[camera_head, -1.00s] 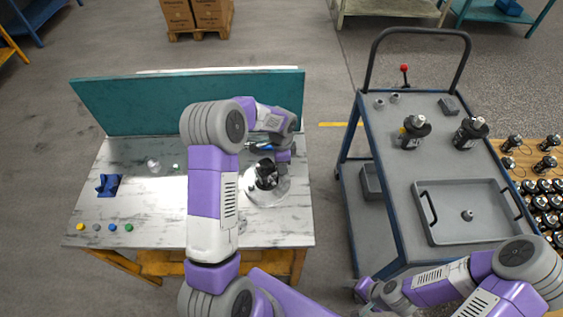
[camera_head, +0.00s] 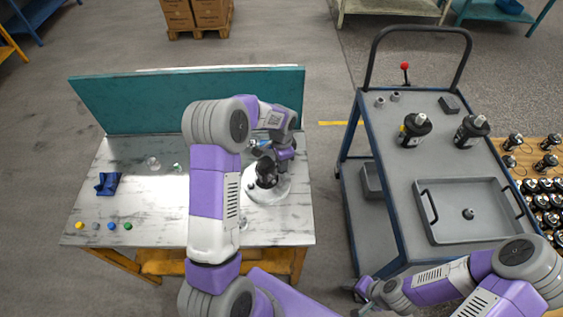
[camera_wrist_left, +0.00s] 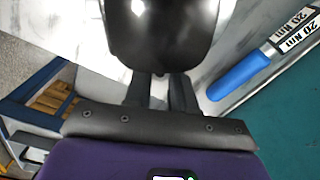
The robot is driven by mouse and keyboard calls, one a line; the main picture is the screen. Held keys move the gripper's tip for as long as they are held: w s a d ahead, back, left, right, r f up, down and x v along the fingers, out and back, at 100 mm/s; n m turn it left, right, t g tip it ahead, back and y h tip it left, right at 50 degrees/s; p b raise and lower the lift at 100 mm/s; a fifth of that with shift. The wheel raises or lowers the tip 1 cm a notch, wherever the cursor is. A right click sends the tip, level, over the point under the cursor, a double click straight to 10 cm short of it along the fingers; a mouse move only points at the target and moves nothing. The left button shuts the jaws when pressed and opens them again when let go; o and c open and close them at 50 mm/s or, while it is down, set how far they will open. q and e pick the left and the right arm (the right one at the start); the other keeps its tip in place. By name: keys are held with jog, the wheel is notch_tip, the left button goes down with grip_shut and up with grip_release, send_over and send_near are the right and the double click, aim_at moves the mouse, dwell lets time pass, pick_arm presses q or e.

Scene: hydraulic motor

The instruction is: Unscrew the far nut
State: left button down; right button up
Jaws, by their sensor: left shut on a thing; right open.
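A black hydraulic motor (camera_head: 266,172) stands upright on a round light plate (camera_head: 275,194) on the workbench. My left gripper (camera_head: 278,165) is at the far right side of the motor, low beside its body. In the left wrist view, the fingers (camera_wrist_left: 160,92) are close together and reach under the black motor body (camera_wrist_left: 162,35). They are closed on a small part at the motor's far side, the far nut by its place, but fingers and motor hide almost all of it. My right gripper (camera_head: 364,290) is open and empty, low near the cart's front left corner.
A blue-handled torque wrench (camera_wrist_left: 240,75) lies close beside my left gripper, before the teal back panel (camera_head: 190,100). Two nuts (camera_head: 388,99) and two motors (camera_head: 415,130) stand on the grey cart, with a tray (camera_head: 450,230).

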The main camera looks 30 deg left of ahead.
pick_arm(q)
jog(key=n, duration=0.2)
jog(key=shift+n, duration=0.3)
jog(key=shift+n, duration=0.9)
jog(key=n, duration=0.2)
jog(key=shift+n, duration=0.4)
jog(key=c, duration=1.2)
grip_release()
